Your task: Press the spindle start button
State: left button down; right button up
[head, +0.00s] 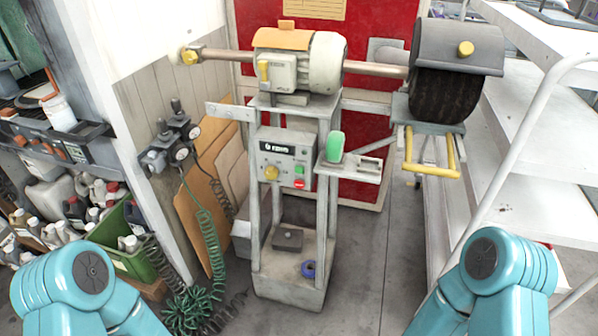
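A grey control panel (263,148) is fixed to the front of the buffing machine's stand, at the middle of the head view. It has a dark display strip (279,148) at the top and a yellow round knob (271,173) at lower left. A small green button (299,169) sits at its right side, above a red one (299,184). Nothing covers these controls. I cannot read which button is labelled start. Only teal links of my two arms show at the lower left and lower right. Neither gripper is in view.
The motor (325,63) drives a dark brush wheel (444,95) under a grey hood (462,40) at right. A yellow bar (430,171) hangs below it. A green block (335,146) stands on a small tray (364,171) beside the panel. White shelving (532,135) stands right; green coiled hoses (205,225) hang left.

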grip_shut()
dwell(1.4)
